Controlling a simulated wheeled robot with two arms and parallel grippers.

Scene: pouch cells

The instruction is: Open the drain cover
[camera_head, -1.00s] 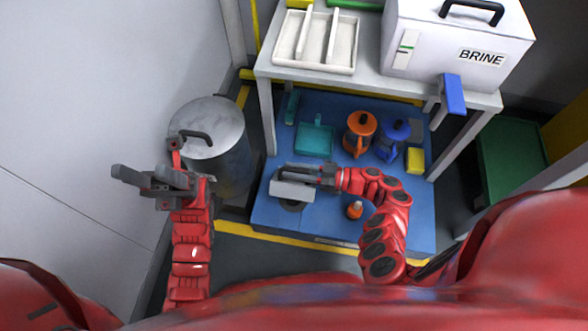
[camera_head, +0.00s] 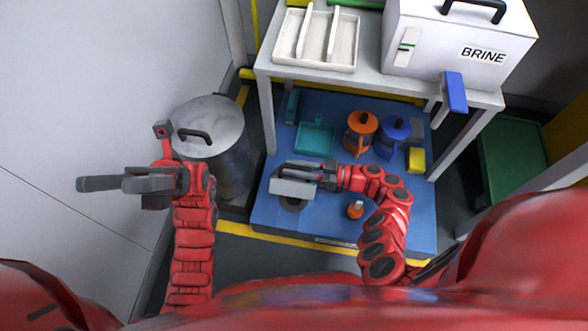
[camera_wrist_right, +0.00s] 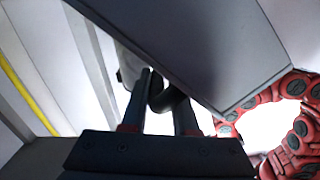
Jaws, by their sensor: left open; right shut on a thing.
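In the right wrist view the fingers (camera_wrist_right: 158,100) are around a dark curved handle (camera_wrist_right: 172,98), and a large grey plate (camera_wrist_right: 205,50) fills the upper middle. My left gripper (camera_head: 125,183) is open and empty, far left of the cover. The gripper partly hides the cover's upper edge.
A metal pot with a lid (camera_head: 208,128) stands between my left arm and the blue mat (camera_head: 250,215). A small orange bottle (camera_head: 355,210) stands just right of the cover, near my right arm. Orange (camera_head: 361,130) and blue (camera_head: 394,136) jugs stand under the bench (camera_head: 375,85).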

